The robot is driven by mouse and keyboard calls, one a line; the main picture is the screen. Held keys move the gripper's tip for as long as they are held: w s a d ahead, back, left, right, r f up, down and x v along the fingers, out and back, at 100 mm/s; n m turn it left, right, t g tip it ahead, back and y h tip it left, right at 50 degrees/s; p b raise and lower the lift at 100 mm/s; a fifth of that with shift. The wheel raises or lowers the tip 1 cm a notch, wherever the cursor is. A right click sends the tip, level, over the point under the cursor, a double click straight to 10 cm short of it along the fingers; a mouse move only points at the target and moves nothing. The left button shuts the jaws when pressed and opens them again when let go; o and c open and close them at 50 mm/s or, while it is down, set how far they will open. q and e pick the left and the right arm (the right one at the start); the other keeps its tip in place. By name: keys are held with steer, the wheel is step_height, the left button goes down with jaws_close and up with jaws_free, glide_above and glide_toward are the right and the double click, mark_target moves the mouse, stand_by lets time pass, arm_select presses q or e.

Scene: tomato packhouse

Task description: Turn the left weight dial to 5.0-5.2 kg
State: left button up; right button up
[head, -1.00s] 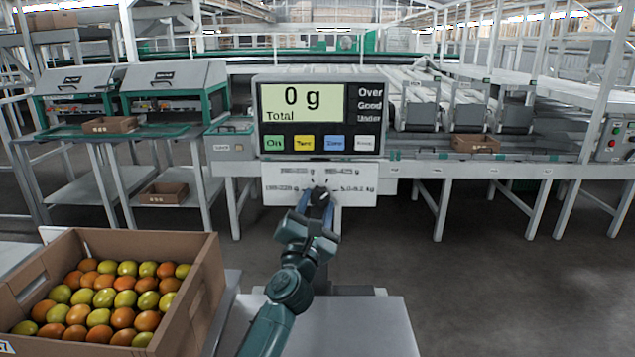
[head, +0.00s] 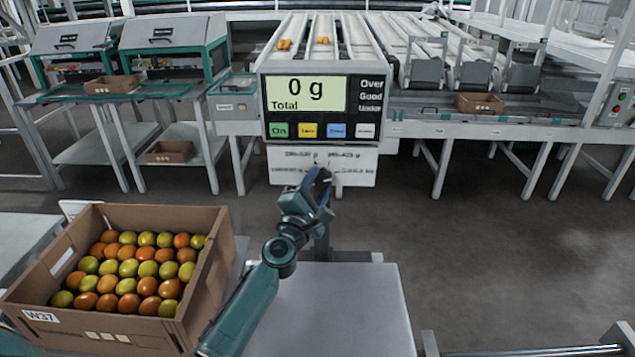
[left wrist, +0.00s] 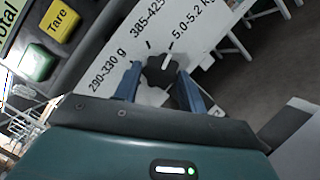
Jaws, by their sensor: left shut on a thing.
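The weight dial is a dark knob (left wrist: 162,72) on the white label panel (head: 365,165) under the scale display. In the left wrist view, my left gripper (left wrist: 160,82) has its two blue fingers on either side of the knob, shut on it. The knob's white mark points up and right, towards the short tick beside the "5.0-5.2 kg" label (left wrist: 194,25). I cannot tell if it lines up exactly. In the head view, my left gripper (head: 318,178) hides most of the dial and part of the panel. My right gripper is not in view.
The scale display (head: 305,94) reads 0 g Total, with coloured buttons below it. A cardboard box (head: 215,262) of red and green tomatoes stands at the left. A bare grey platform (head: 340,310) lies below my left arm. The floor at the right is clear.

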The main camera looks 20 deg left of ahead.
arm_select(q)
steer(key=o, duration=1)
steer(key=shift+c, duration=0.2)
steer(key=shift+s+f, duration=0.15)
steer(key=shift+s, duration=0.15)
steer(key=v, duration=1.2)
steer(key=shift+s, duration=0.3)
